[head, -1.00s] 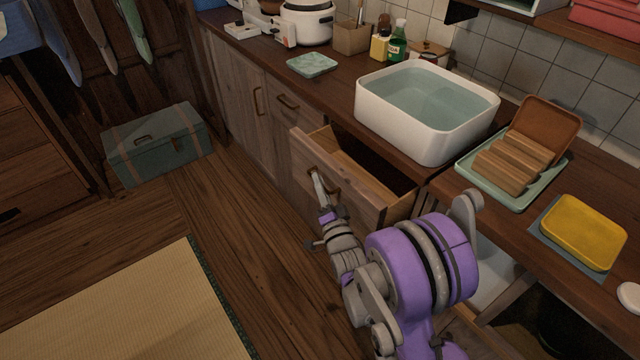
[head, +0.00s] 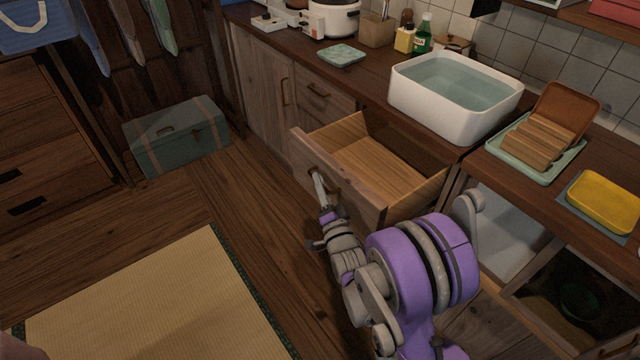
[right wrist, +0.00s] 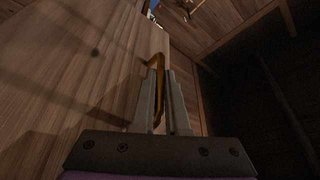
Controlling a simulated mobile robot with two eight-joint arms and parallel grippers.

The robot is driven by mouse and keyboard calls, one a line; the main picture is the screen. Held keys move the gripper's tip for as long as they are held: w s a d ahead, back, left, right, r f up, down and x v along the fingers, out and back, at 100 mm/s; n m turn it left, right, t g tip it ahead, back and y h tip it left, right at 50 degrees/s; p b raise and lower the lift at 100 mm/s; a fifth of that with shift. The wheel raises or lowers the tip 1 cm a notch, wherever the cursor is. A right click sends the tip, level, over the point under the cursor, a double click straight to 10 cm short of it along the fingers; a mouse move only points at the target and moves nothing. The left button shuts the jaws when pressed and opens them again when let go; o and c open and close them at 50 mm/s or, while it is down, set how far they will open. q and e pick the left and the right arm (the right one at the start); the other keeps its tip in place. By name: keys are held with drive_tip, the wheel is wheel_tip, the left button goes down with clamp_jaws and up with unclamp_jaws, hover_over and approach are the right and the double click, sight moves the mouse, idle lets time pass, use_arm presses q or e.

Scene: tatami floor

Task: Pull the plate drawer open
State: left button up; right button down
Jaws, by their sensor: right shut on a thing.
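The plate drawer (head: 385,172) sticks well out from the wooden counter below the white basin. Its inside shows bare wood and looks empty. My right gripper (head: 319,181) is at the drawer's front panel, shut on the brown bar handle (head: 331,181). In the right wrist view the two fingers (right wrist: 162,100) close around the handle (right wrist: 156,65), with the wooden front panel (right wrist: 85,70) beside them. My left gripper is not in view.
A white basin of water (head: 455,97) stands on the counter above the drawer. A dish rack (head: 528,150) and yellow tray (head: 603,202) are to its right. A green trunk (head: 177,137) stands on the floor at left. Floor before the drawer is clear.

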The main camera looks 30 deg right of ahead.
drive_tip(key=shift+a, duration=0.1)
drive_tip(key=shift+w, duration=0.1)
drive_tip(key=c, duration=1.2)
unclamp_jaws()
drive_tip(key=b+v, duration=0.3)
drive_tip(key=v, duration=0.7)
drive_tip(key=shift+s, duration=0.35)
